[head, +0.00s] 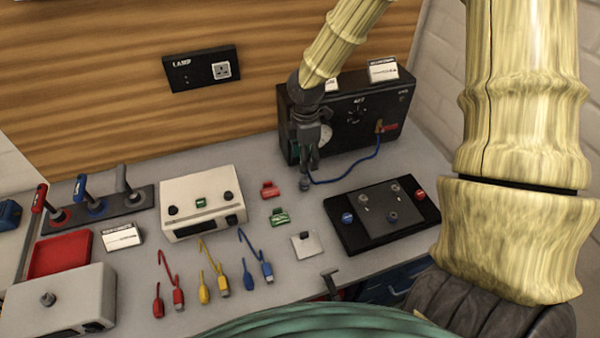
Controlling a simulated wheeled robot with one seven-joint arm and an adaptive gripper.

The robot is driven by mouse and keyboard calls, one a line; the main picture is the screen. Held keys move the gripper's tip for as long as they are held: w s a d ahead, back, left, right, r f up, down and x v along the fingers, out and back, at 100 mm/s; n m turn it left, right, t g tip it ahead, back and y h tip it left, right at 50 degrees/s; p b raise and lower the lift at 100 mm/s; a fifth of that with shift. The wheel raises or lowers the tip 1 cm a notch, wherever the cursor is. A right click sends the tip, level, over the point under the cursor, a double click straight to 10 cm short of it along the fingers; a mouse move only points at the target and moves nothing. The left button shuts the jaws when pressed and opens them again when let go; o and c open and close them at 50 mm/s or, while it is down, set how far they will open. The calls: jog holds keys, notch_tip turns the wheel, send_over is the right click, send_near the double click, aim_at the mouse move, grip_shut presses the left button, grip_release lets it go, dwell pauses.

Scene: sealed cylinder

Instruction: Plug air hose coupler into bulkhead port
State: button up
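A black box (350,142) stands at the back right, with a round pale gauge (327,133) on its front partly behind my gripper. My gripper points down in front of the box's left part. A small dark coupler-like piece (304,184) is at the fingertips, too small to tell whether it is gripped. I cannot make out the bulkhead port; that part of the box is hidden by my gripper.
Red (270,189) and green (279,217) clips, a white square plate (305,245) and a black plate with knobs (380,216) lie in front. A cream box (202,202), coloured cables (213,268) and levers (97,202) are at left.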

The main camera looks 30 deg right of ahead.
aim_at(305, 178)
jog(key=shift+s+a+r, duration=0.1)
jog(key=shift+s+r, duration=0.25)
jog(key=shift+s, duration=0.2)
jog(key=shift+w+f+b, duration=0.3)
jog(key=shift+w+f, duration=0.25)
jog(key=shift+f, duration=0.1)
jog(key=shift+s+f+b, duration=0.4)
jog(key=shift+f+b, duration=0.35)
jog(key=shift+b, duration=0.2)
jog(key=f+b, duration=0.2)
jog(key=shift+w+f, duration=0.2)
jog(key=shift+f, duration=0.15)
jog(key=shift+s+f+b, duration=0.1)
jog(key=shift+f+b, duration=0.45)
jog(key=shift+f, duration=0.2)
jog(key=shift+f+b, duration=0.4)
jog(key=shift+f, duration=0.85)
jog(key=shift+p, duration=0.65)
jog(key=shift+c, duration=0.2)
